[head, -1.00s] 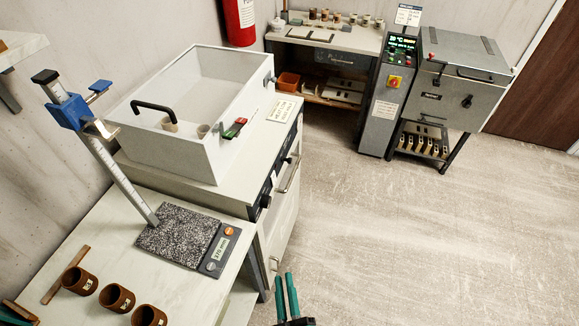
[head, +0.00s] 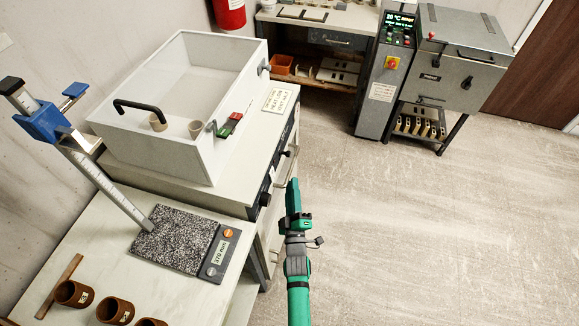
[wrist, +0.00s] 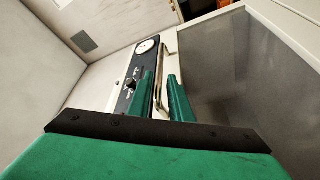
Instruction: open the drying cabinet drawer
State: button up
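The drying cabinet (head: 228,160) is a pale unit with a dark control strip on its front, beside the work table. A metal bar handle (head: 287,168) shows on its front in the head view, partly hidden by my gripper (head: 293,195). In the wrist view, the bar handle (wrist: 163,52) runs lengthwise between the two green fingers of my gripper (wrist: 161,80). The fingers are apart, with gaps beside the bar; contact cannot be told. A round dial (wrist: 146,47) and a knob (wrist: 130,83) sit on the strip. The drawer front looks closed.
The table at lower left holds a scale (head: 180,238), a height gauge (head: 50,125) and brown cups. A grey kiln (head: 455,70) stands at the back right. The floor on the right is clear.

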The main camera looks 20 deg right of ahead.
aim_at(290, 167)
jog(key=x, duration=0.6)
jog(key=shift+w+d, duration=0.2)
jog(key=shift+w, duration=0.1)
jog(key=shift+w+r, duration=0.15)
jog(key=shift+w, duration=0.35)
grip_shut()
